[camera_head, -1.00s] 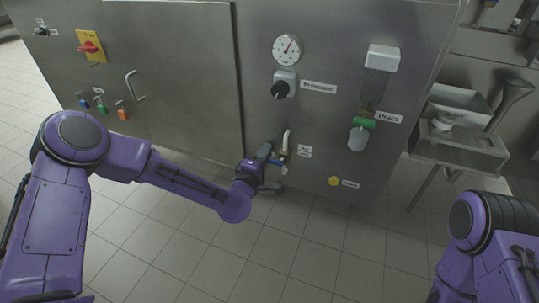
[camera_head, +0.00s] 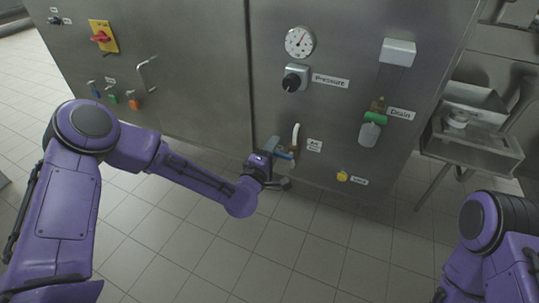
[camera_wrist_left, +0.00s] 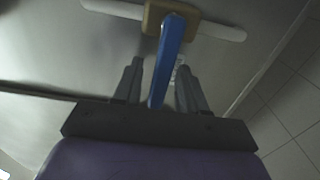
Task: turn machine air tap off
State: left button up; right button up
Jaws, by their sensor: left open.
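The machine air tap has a blue lever (camera_head: 284,155) and stands low on the steel machine's front, below the pressure knob. In the left wrist view the blue lever (camera_wrist_left: 168,62) extends from a brass-coloured body (camera_wrist_left: 158,17) toward my gripper and lies between the two fingers. My left gripper (camera_head: 278,166) is at the tap. In the wrist view its fingers (camera_wrist_left: 160,85) are apart on both sides of the lever; I cannot tell whether either touches it. A white pipe (camera_head: 295,135) rises from the tap. My right gripper is out of view; only its arm shows.
The machine front (camera_head: 350,150) carries a gauge (camera_head: 299,41), a pressure knob (camera_head: 294,78), a green drain valve (camera_head: 376,117) and a yellow knob (camera_head: 342,176). A red switch (camera_head: 101,38) is at left. A steel sink (camera_head: 470,140) stands at right. The tiled floor in front is clear.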

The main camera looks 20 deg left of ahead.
pick_arm(q)
jog(key=s+a, duration=0.1)
jog(key=s, duration=0.8)
jog(key=shift+s+a+p, duration=0.3)
jog(key=shift+s+a, duration=0.05)
jog(key=shift+s, duration=0.05)
